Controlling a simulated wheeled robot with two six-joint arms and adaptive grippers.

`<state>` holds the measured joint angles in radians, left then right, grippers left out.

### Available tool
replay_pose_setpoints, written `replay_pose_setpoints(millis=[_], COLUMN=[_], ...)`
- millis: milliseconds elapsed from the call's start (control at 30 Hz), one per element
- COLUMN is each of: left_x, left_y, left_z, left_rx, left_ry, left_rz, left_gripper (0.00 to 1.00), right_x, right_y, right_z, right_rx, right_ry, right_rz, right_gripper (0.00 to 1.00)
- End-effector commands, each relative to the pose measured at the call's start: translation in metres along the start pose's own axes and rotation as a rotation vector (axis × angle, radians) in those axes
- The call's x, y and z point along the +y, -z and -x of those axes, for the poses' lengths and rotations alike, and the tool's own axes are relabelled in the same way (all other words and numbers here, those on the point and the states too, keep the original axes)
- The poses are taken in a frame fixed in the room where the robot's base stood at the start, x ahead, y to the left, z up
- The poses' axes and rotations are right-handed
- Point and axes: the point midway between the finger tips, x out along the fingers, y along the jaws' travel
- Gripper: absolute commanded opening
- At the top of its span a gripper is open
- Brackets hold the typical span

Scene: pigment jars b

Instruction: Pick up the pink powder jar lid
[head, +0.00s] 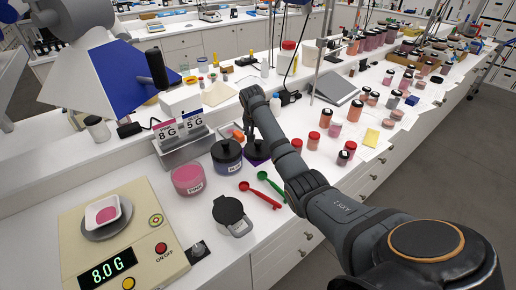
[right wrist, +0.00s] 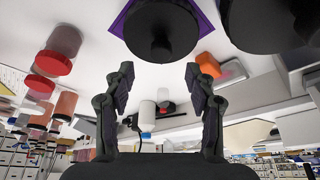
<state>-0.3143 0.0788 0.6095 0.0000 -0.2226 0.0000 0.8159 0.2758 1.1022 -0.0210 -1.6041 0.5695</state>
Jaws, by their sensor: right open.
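The pink jar (head: 187,180) stands on the white bench right of the scale and appears to have no lid on. I cannot tell which lid belongs to the pink jar. My right gripper (head: 250,130) is over the bench near the purple square. In the right wrist view its fingers (right wrist: 162,88) are apart and empty, with that lid ahead of them. My left gripper is not in view.
A dark jar with a black lid (head: 227,156) stands between the pink jar and the purple square. A red spoon (head: 262,195) and green spoon (head: 270,182) lie in front. The scale (head: 140,240) reads 8.0 G. Several red-lidded jars stand to the right.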

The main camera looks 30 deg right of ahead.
Motion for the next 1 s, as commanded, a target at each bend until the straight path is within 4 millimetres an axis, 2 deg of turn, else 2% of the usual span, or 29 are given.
replay_pose_setpoints(millis=[167,267,400,500,600,833,1000], left_x=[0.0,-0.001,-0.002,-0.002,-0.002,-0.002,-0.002], left_y=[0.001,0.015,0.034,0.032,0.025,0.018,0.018], left_z=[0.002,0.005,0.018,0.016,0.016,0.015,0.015], left_rx=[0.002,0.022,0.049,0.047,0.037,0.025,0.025], left_ry=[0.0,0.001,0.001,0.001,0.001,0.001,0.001], left_rz=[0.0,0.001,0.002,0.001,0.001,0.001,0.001], left_gripper=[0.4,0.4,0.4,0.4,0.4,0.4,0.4], right_x=[0.0,0.001,0.003,0.003,0.003,0.003,0.003], right_y=[0.0,-0.001,-0.005,-0.005,-0.006,-0.006,-0.005], right_z=[-0.012,-0.015,-0.037,-0.054,-0.062,-0.065,-0.064], right_rx=[0.001,-0.001,-0.004,-0.001,0.0,0.002,0.001], right_ry=[0.001,-0.001,-0.003,-0.001,0.0,0.0,0.0], right_rz=[0.0,0.001,0.001,0.0,0.0,0.0,0.0], right_gripper=[0.56,0.56,0.56,0.56,0.56,0.56,0.34])
